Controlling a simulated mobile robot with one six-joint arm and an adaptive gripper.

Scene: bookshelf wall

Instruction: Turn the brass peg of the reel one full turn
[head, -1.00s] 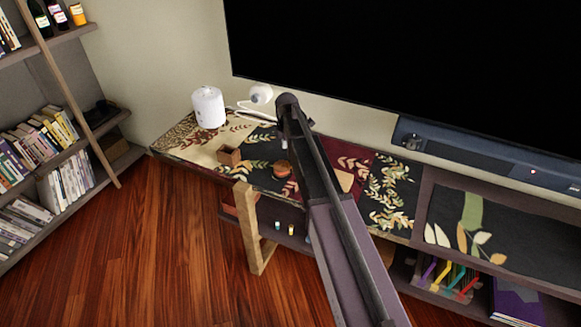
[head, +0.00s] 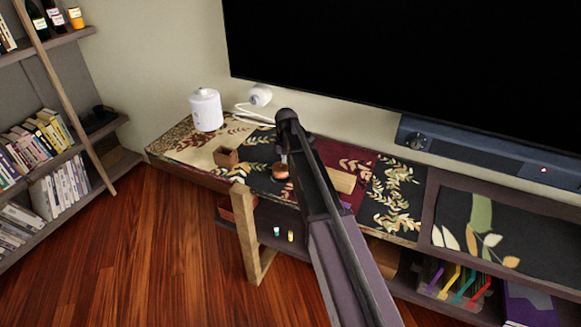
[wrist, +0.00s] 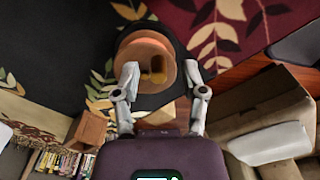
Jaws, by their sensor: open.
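The reel (head: 280,172) is a round, reddish-brown wooden piece on the patterned cloth of the low cabinet. In the wrist view the reel (wrist: 140,50) lies face up, with the small brass peg (wrist: 157,66) showing on its face. My gripper (wrist: 160,72) is open, with its two pale fingers apart and the peg between them in the picture. I cannot tell whether either finger touches the peg or the reel. In the head view my gripper (head: 284,158) is just above the reel, partly hidden by my arm.
A small open brown box (head: 227,157) stands left of the reel. A white canister (head: 206,110) and a white rounded device (head: 260,95) stand behind. A pale wooden block (head: 342,181) lies to the right. The large dark screen (head: 420,70) rises behind the cabinet.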

